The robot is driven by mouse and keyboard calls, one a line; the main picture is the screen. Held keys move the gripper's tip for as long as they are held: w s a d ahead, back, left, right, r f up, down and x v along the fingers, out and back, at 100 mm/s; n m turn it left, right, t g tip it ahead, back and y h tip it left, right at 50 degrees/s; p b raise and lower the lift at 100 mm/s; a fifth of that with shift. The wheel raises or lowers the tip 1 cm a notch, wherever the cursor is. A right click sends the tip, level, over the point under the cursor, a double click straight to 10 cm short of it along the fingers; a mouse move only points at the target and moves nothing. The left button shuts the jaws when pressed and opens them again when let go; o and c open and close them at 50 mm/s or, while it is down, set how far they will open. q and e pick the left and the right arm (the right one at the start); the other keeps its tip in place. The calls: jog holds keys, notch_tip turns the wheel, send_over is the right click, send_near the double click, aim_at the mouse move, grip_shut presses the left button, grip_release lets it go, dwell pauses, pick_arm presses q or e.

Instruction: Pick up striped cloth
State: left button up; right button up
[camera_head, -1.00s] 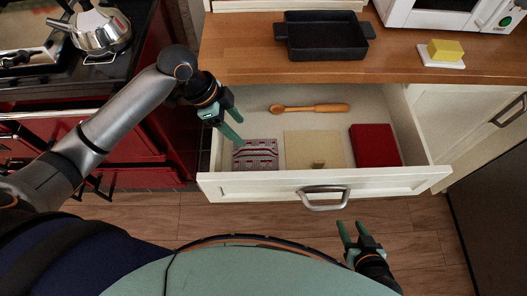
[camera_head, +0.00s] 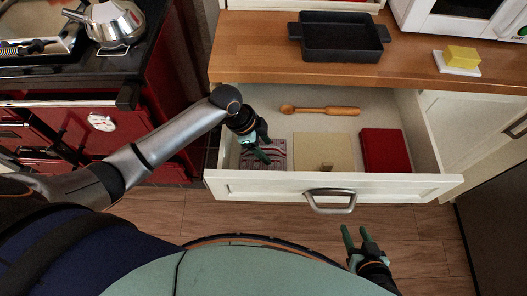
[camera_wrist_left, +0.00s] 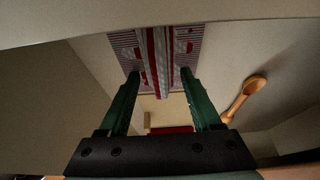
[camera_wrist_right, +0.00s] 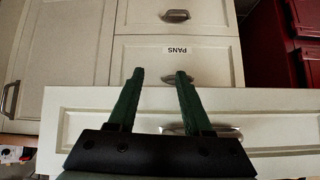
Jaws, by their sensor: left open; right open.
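The striped cloth (camera_head: 275,154), grey and red, lies folded flat at the left end of the open drawer (camera_head: 420,148). My left gripper (camera_head: 264,156) is open and points down at the cloth, hiding part of it in the head view. In the left wrist view the cloth (camera_wrist_left: 159,55) shows between and beyond the open fingertips (camera_wrist_left: 158,72), with nothing gripped. I cannot tell whether the fingertips touch it. My right gripper (camera_head: 356,236) is open and empty in front of the drawer. In the right wrist view its fingers (camera_wrist_right: 157,75) face the drawer fronts.
The drawer front's handle (camera_head: 331,203) sticks out. A black pan (camera_head: 340,40) and a yellow sponge (camera_head: 461,55) are on the counter.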

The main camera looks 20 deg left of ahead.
pick_arm(q)
jog(key=shift+f, duration=0.1)
dwell(0.4)
grip_shut()
dwell(0.3)
